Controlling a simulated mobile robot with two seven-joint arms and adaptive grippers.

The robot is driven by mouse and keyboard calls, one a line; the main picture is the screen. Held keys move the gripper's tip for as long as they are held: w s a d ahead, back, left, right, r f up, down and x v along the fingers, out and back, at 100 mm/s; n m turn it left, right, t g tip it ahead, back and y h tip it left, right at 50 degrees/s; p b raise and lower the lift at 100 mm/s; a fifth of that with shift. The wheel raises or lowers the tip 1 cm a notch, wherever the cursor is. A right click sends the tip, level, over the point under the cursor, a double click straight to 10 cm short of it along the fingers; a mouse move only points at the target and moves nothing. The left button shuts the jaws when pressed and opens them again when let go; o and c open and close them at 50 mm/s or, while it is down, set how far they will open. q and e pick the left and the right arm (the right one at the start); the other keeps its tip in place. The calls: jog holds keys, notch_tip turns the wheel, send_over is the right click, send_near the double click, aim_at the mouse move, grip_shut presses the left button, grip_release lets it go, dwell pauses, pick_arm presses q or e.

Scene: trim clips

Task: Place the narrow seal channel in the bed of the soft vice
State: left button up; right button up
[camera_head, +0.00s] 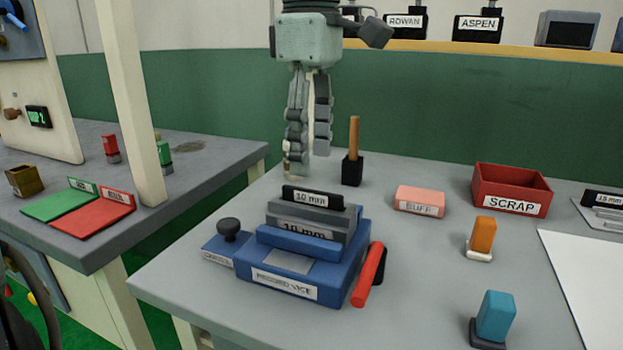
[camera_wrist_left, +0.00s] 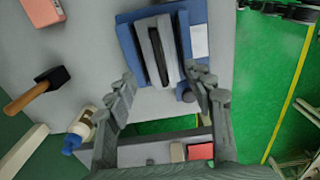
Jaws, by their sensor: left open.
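The blue padded vice (camera_head: 285,290) stands on the grey bench; it also shows in the left wrist view (camera_wrist_left: 129,42). A grey piece with a black "10 mm" tag (camera_head: 312,197), apparently the narrow seal channel, sits upright at the vice's top, behind a grey block marked "10 mm" (camera_head: 305,237). In the left wrist view, grey strips with a dark one between (camera_wrist_left: 158,52) lie along the vice. How deep the channel sits is hidden. My left gripper (camera_head: 308,160) is open and empty, above and behind the vice, apart from it. My right gripper is out of view.
A mallet (camera_head: 352,168), pink buff block (camera_head: 420,200), red scrap box (camera_head: 510,190), orange block (camera_head: 483,236) and teal block (camera_head: 496,316) stand right. A red cylinder (camera_head: 368,275) lies against the vice. A white, blue-capped bottle (camera_wrist_left: 83,125) is near my left gripper.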

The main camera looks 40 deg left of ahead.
pick_arm(q)
notch_tip(320, 180, up, 5)
jog(key=shift+r, duration=0.1)
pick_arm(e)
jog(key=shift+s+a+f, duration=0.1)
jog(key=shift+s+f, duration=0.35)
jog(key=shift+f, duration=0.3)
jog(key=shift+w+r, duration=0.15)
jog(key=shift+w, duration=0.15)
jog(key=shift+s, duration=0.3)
